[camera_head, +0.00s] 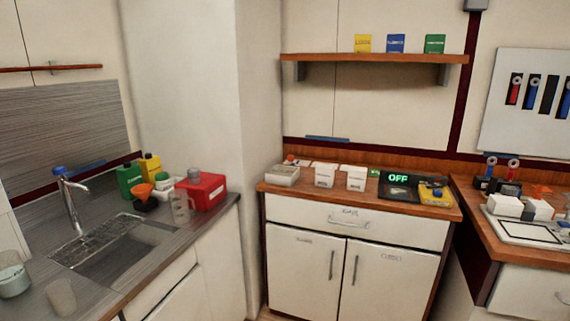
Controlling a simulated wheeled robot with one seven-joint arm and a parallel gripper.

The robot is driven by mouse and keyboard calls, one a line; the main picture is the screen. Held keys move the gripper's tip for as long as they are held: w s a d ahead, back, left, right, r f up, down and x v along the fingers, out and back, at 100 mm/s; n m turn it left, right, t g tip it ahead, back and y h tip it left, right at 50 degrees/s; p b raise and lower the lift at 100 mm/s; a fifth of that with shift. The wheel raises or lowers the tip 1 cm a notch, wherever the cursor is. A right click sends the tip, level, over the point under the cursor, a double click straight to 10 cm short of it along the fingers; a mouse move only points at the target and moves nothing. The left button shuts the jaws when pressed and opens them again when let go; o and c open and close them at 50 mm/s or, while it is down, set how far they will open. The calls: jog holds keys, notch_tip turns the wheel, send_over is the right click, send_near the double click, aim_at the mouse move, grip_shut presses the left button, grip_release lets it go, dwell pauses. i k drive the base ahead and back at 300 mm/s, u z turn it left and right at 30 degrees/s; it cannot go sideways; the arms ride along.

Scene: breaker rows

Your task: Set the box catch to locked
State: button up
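No box catch can be made out at this distance. A red box (208,193) with a white label stands at the right end of the left counter; whether it has a catch is too small to tell. A pale low box (282,176) sits at the left end of the middle cabinet top. My gripper is not in view.
The left counter holds a sink (120,245), a faucet (70,200), a clear jug (181,206) and several bottles. The middle cabinet (345,265) has its drawer and doors shut. A right bench (520,250) is cluttered. A shelf (375,58) hangs above.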

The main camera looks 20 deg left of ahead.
aim_at(290, 158)
jog(key=z, duration=0.1)
jog(key=k, duration=0.2)
jog(key=u, duration=0.95)
jog(key=i, duration=1.2)
jog(key=u, duration=0.3)
jog(key=i, duration=1.7)
jog(key=z, duration=0.55)
